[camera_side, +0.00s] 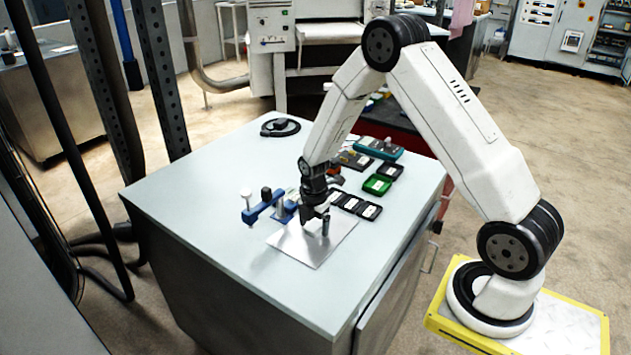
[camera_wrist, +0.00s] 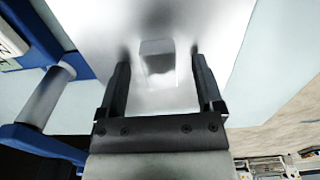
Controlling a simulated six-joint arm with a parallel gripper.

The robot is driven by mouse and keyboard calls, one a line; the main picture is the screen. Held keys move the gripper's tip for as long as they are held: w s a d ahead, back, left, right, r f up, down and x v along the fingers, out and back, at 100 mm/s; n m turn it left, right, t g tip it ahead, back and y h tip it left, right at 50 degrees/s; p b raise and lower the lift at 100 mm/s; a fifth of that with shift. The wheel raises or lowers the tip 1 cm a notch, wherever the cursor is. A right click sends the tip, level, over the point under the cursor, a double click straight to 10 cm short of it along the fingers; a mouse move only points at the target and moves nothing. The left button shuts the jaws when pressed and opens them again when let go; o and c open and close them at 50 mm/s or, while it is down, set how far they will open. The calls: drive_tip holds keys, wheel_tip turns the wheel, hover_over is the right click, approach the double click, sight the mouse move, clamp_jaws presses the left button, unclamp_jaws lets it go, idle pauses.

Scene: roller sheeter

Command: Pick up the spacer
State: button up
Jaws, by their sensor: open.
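A small silvery block (camera_wrist: 157,62), which looks like the spacer, sits on a shiny metal plate (camera_wrist: 100,20) in the wrist view. My gripper (camera_wrist: 161,68) is open, with one dark finger on each side of the block in that view. Gaps show between the block and both fingers, and I cannot tell how far the fingertips are above the plate. In the side view my gripper (camera_side: 315,222) points down over the metal plate (camera_side: 310,249) on the table. I cannot make out the block there.
A blue fixture (camera_side: 262,207) with upright posts stands just left of the plate; its blue body (camera_wrist: 40,142) is close to my gripper. Several small open cases, one green (camera_side: 377,184), lie behind and right. A black ring-shaped item (camera_side: 280,127) lies farther back. The table front (camera_side: 240,275) is clear.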

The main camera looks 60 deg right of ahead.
idle(0.3)
clamp_jaws()
drive_tip(key=shift+r, duration=0.15)
drive_tip(key=shift+r, duration=0.8)
drive_tip(key=s+a+r, duration=0.3)
drive_tip(key=s+r, duration=0.8)
drive_tip(key=s, duration=0.2)
drive_tip(key=shift+s, duration=0.35)
drive_tip(key=shift+d, duration=0.1)
